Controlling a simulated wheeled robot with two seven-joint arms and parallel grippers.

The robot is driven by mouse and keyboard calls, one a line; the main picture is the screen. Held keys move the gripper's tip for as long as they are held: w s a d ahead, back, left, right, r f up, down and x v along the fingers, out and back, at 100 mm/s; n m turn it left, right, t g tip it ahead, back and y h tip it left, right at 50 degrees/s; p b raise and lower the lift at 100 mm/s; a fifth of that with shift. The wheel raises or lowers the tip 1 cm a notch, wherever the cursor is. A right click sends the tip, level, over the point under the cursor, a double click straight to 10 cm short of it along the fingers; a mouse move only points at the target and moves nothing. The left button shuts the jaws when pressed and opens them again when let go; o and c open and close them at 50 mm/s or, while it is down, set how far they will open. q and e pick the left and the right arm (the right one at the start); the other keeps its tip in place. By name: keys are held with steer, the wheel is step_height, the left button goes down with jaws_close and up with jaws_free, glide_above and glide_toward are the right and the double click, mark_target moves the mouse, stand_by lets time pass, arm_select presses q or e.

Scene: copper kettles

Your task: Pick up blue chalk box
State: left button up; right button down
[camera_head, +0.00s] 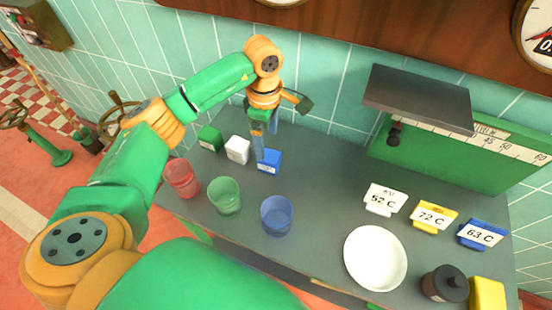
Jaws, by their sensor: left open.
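The blue chalk box (270,161) stands on the grey table near its back left, to the right of a white box (237,150) and a green box (210,138). My left gripper (266,140) comes down from above at the blue box. Its fingers are apart, with one fingertip overlapping the box's back left edge in this view. I cannot tell whether it touches the box. The box appears to rest on the table. My right gripper is not in view.
Red (182,178), green (224,195) and blue (277,215) cups stand in front of the boxes. A white plate (375,258), a dark jar (445,283) and temperature signs (433,216) are at the right. The middle of the table (325,185) is clear.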

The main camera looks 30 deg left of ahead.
mark_target(269, 155)
arm_select(q)
steer(key=shift+s+f, duration=0.1)
steer(key=shift+f, duration=0.3)
steer(key=f, duration=0.2)
steer(key=f+p, duration=0.1)
steer(key=f, duration=0.2)
steer(key=shift+d+f+p, duration=0.3)
steer(key=shift+f+p, duration=0.05)
steer(key=shift+p, duration=0.05)
steer(key=shift+f, duration=0.3)
steer(key=c, duration=1.4)
jaws_close()
steer(key=shift+r, duration=0.15)
